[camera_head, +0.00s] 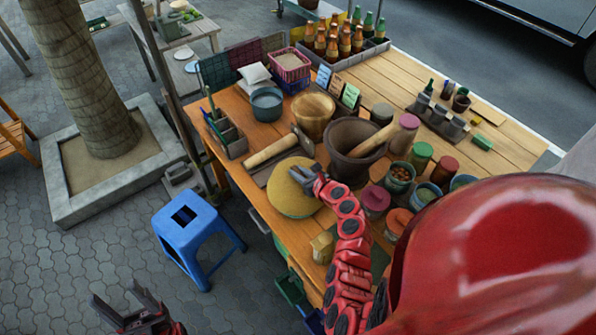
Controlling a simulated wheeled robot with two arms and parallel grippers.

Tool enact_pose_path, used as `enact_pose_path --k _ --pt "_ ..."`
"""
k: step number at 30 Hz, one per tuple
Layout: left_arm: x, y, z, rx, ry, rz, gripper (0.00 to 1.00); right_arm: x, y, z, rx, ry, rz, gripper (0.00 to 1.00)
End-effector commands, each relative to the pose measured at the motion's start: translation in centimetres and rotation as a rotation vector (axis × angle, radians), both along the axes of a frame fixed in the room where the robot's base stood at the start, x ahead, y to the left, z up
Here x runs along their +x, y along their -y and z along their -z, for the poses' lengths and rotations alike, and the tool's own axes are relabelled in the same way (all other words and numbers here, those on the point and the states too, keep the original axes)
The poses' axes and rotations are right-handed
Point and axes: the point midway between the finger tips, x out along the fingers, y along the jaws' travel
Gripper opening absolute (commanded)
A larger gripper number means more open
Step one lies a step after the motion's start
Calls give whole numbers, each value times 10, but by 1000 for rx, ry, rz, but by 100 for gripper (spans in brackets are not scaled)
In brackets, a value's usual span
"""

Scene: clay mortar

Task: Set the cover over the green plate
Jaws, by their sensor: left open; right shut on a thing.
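A round, yellow-tan cover (290,195) is at the left side of the wooden table, beside the clay mortar (345,165). My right gripper (300,174) is at the cover's upper right part and is shut on it. I cannot tell whether the cover rests on something or is held just above the table. My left gripper (116,292) is open and empty, low at the left over the paving, away from the table.
Several lidded jars (420,156) crowd the right. A blue stool (190,225) stands left of the table.

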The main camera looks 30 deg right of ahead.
Motion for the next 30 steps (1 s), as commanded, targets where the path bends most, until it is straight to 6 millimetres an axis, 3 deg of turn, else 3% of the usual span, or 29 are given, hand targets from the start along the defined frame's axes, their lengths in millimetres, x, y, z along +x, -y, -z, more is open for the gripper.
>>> enact_pose_path --k 1,6,15,30 --pt "0 0 12 0 0 0 60 0 0 11 -1 0 0 0" --pt "0 0 31 0 0 0 60 0 0 29 0 0 0 0" --pt "0 0 50 0 0 0 60 0 0 59 3 0 1 0" --pt "0 0 55 0 0 0 60 0 0 68 1 1 1 0"
